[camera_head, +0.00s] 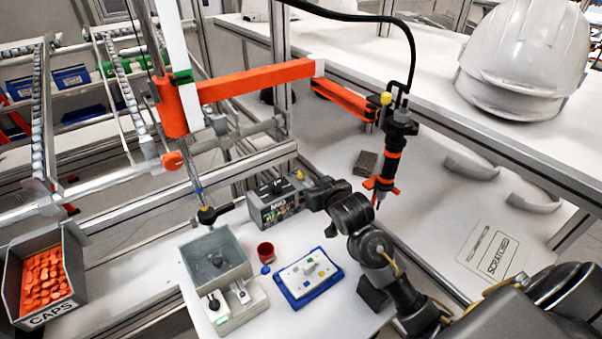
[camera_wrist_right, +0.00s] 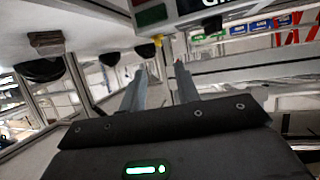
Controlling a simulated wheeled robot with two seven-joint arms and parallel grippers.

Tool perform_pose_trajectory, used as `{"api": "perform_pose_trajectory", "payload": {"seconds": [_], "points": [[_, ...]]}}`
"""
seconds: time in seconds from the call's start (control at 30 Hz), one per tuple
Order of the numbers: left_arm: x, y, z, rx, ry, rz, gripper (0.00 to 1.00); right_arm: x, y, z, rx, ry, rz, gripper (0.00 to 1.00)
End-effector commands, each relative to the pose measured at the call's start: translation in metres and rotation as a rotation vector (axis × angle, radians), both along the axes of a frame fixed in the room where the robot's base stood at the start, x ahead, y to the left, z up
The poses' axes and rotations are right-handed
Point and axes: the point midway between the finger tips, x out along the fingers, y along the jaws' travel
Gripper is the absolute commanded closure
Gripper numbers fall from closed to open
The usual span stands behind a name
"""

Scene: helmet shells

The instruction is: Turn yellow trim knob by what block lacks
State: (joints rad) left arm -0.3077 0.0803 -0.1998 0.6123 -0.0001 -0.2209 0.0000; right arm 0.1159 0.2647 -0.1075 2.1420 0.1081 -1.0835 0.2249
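A small yellow knob (camera_head: 299,175) sits at the right end of a grey control box (camera_head: 272,207) with dark switches and a lettered front. It also shows in the right wrist view (camera_wrist_right: 157,40), just beyond the fingertips and roughly between them. My right gripper (camera_wrist_right: 160,72) is open, its two grey fingers apart with nothing between them. In the head view its dark body stands right of the box, with the fingers hard to make out. A brown-grey block (camera_head: 365,162) lies on the table behind my right arm. My left gripper is not in view.
An orange jib arm (camera_head: 255,80) carries a hanging tool (camera_head: 388,155), itself with a yellow knob on top. A blue tray (camera_head: 307,278) holds a white plate with coloured pieces.

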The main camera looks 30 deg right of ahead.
Motion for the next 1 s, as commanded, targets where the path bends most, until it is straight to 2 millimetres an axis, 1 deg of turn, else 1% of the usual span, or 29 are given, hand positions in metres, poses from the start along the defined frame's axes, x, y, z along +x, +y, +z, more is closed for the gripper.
{"api": "perform_pose_trajectory", "payload": {"seconds": [0.17,0.3,0.4,0.5,0.7,1.0], "points": [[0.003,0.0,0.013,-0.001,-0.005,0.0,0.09,0.027,-0.004,-0.008,-0.002,0.004,-0.002,0.68],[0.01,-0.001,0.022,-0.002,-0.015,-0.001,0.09,0.052,-0.007,-0.018,-0.001,0.003,-0.003,0.68],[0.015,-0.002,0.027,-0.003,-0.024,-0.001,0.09,0.066,-0.008,-0.025,0.0,0.003,-0.003,0.68],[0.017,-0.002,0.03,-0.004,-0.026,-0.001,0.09,0.078,-0.009,-0.03,0.0,0.001,-0.003,0.68],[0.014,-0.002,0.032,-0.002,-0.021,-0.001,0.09,0.09,-0.01,-0.037,-0.001,0.001,-0.002,0.68],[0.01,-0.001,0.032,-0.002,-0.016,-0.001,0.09,0.091,-0.01,-0.038,0.0,0.001,-0.001,0.68]]}}
